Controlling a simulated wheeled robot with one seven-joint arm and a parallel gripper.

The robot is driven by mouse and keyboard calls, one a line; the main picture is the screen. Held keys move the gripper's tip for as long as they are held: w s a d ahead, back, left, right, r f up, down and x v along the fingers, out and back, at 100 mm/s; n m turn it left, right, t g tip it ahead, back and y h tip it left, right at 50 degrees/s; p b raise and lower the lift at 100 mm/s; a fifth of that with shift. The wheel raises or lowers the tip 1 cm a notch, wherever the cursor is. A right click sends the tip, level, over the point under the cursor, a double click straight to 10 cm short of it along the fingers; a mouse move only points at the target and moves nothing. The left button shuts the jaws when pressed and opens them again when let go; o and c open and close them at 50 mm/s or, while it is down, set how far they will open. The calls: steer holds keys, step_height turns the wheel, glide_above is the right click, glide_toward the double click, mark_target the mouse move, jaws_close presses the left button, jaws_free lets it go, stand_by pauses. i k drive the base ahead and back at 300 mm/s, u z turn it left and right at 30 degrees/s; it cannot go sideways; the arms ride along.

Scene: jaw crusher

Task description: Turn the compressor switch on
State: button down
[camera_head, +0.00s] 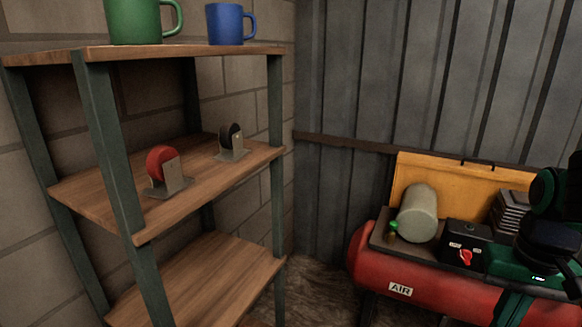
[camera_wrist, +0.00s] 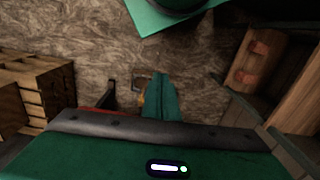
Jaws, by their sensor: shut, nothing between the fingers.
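The red air compressor (camera_head: 425,290), labelled AIR, stands at the lower right of the head view. On top of it is a black switch box (camera_head: 458,236) with a red switch knob (camera_head: 465,257) on its front and two small white labels above, too small to read surely. The knob's exact setting is unclear. My gripper (camera_head: 508,312) is just right of the switch box, apart from the knob, its fingers pointing down in front of the compressor. In the wrist view, my gripper (camera_wrist: 161,80) shows its green fingers together and empty; the switch is not in that view.
A wooden shelf unit (camera_head: 262,150) stands left, with a green mug (camera_head: 133,20), a blue mug (camera_head: 225,24) and two casters, red (camera_head: 162,168) and black (camera_head: 231,142). Wooden crates (camera_wrist: 40,88) show in the wrist view.

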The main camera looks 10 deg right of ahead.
mark_target(464, 256)
steer(key=z, duration=1)
